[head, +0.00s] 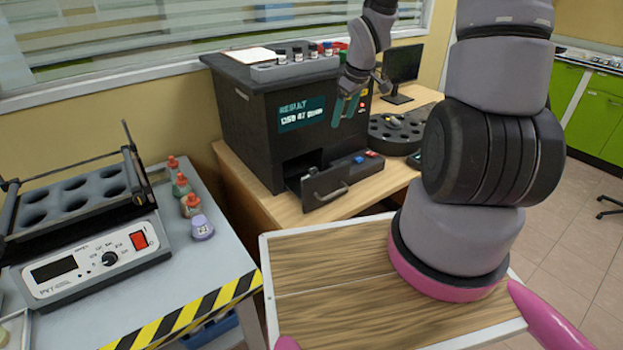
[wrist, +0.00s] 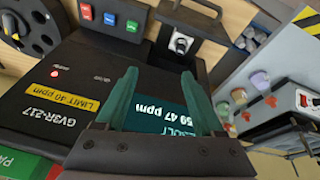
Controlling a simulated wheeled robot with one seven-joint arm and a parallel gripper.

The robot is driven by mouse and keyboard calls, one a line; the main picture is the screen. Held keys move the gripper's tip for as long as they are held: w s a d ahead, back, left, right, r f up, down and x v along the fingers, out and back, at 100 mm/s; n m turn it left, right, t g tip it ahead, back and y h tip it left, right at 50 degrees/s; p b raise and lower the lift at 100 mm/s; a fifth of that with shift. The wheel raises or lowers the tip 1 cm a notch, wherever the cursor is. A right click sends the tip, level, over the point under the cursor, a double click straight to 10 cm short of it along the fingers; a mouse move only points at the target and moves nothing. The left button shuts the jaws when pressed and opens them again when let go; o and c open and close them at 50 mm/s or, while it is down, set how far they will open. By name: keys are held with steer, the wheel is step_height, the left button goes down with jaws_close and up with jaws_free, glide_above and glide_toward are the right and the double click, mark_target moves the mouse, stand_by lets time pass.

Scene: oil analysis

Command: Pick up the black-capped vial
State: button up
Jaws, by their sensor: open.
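A vial with a dark cap and a pale body (wrist: 181,44) stands in the open drawer (wrist: 189,24) of the black analyzer, at the top of the wrist view. In the head view the drawer (head: 325,186) sticks out at the analyzer's lower front, and a small dark top (head: 311,170) shows in it. Several more vials, some dark-capped (head: 297,54), stand in a grey rack on the analyzer. My gripper (head: 348,106) is open and empty, in front of the analyzer's upper face. Its teal fingers (wrist: 162,97) also show in the wrist view, apart from the drawer vial.
The black analyzer (head: 232,125) has a result screen (head: 301,114). A dark round carousel (head: 393,135) stands to its right. A grey bench on the left holds a heater block (head: 75,200) and several small bottles (head: 190,205). The wooden top (head: 340,300) before me is clear.

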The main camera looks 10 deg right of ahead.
mark_target(314, 169)
steer(key=a+f+n, duration=0.1)
steer(key=a+f, duration=0.1)
steer(key=f, duration=0.3)
steer(key=w+a+f+n+y, duration=0.1)
steer(key=a+f, duration=0.1)
steer(key=f, duration=0.3)
steer(key=w+a+f+n+y, duration=0.1)
steer(key=a+f, duration=0.1)
steer(key=f, duration=0.3)
steer(key=shift+f+g, duration=0.3)
steer(key=shift+f, duration=0.05)
steer(key=shift+w+x, duration=0.2)
steer(key=shift+x, duration=1.3)
steer(key=shift+w+x, duration=0.25)
steer(key=shift+x, duration=1.25)
steer(key=shift+r, duration=0.2)
jaws_close()
